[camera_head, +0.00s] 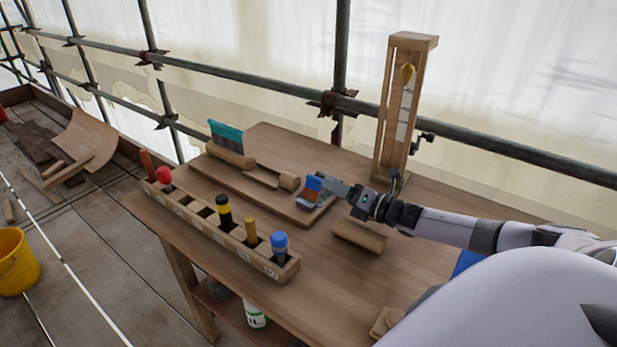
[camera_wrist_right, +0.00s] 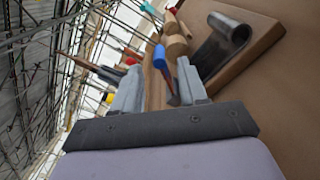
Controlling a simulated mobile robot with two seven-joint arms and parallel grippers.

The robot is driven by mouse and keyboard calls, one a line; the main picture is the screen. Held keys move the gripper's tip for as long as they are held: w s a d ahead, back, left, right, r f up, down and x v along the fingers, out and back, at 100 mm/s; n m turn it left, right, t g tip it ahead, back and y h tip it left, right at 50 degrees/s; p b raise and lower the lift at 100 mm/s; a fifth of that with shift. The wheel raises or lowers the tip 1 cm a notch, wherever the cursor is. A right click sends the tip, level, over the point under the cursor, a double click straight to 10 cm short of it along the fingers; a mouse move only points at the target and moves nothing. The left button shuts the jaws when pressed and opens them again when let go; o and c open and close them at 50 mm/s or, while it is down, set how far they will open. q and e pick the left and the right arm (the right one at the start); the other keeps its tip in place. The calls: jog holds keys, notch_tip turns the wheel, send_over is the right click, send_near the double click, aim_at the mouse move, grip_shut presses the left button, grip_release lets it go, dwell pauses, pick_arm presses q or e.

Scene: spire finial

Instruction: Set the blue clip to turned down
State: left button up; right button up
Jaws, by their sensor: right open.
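The blue clip (camera_head: 312,184) stands at the near right end of the wooden board on the workbench, above a small grey base. It looks raised and slightly tilted, with a patch of orange beside it. My right gripper (camera_head: 325,182) reaches in from the right, its fingers at the clip and partly hiding it. In the right wrist view my right gripper (camera_wrist_right: 160,85) has its fingers apart. A blue piece (camera_wrist_right: 184,76), likely the clip, shows close by the right-hand finger; whether they touch I cannot tell. My left gripper is not in view.
A tool rack (camera_head: 215,238) with coloured handles stands in front. A tall wooden frame (camera_head: 427,100) stands behind my right arm. A wooden block (camera_head: 359,237) lies below the arm. Scaffold rails run behind.

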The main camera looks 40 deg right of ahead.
aim_at(315, 177)
jog(key=shift+x, duration=3.2)
jog(key=shift+f+b, duration=0.1)
jog(key=shift+b, duration=0.2)
grip_shut()
